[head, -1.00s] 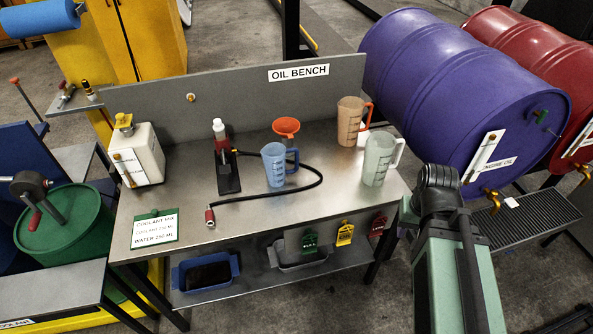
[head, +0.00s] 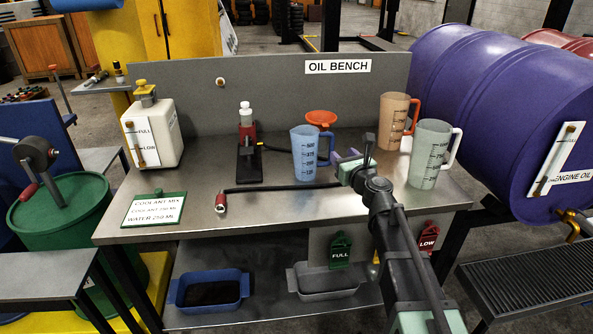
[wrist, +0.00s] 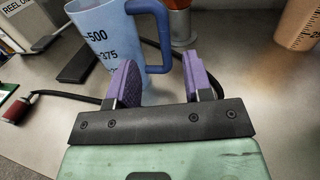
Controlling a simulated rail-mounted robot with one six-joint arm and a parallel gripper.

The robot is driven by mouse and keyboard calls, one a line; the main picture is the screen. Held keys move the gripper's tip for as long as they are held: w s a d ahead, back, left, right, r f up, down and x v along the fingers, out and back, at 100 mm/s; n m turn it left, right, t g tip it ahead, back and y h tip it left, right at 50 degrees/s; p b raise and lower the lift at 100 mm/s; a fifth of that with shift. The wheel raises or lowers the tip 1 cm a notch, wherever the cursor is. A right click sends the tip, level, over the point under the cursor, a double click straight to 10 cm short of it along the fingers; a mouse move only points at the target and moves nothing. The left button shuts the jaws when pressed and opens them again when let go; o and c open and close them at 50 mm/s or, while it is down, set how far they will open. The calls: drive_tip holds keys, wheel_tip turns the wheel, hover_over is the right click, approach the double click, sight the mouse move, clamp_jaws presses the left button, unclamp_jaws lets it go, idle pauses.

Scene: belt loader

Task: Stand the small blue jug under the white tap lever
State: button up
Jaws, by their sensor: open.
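The small blue jug (head: 305,158) stands upright on the metal bench, its handle to the right. It also shows in the wrist view (wrist: 107,35), its lower handle end just beyond my fingers. My gripper (head: 348,160) is open and empty, low over the bench to the right of the jug. Its two purple fingers show in the wrist view (wrist: 160,82), with bench surface between them. A brass tap (head: 570,218) sits low on the purple drum at the right edge. I cannot make out a white lever on it.
An orange jug (head: 393,118) and a pale green jug (head: 428,158) stand to the right. A red funnel (head: 321,118) is behind the blue jug. A black hose (head: 270,187) lies in front. A grated stand (head: 530,268) is below the tap.

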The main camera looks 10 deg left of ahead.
sight(333, 143)
drive_tip(key=shift+m, duration=0.3)
drive_tip(key=x, duration=1.1)
drive_tip(key=shift+w+d, duration=0.1)
drive_tip(key=shift+d, duration=0.1)
clamp_jaws()
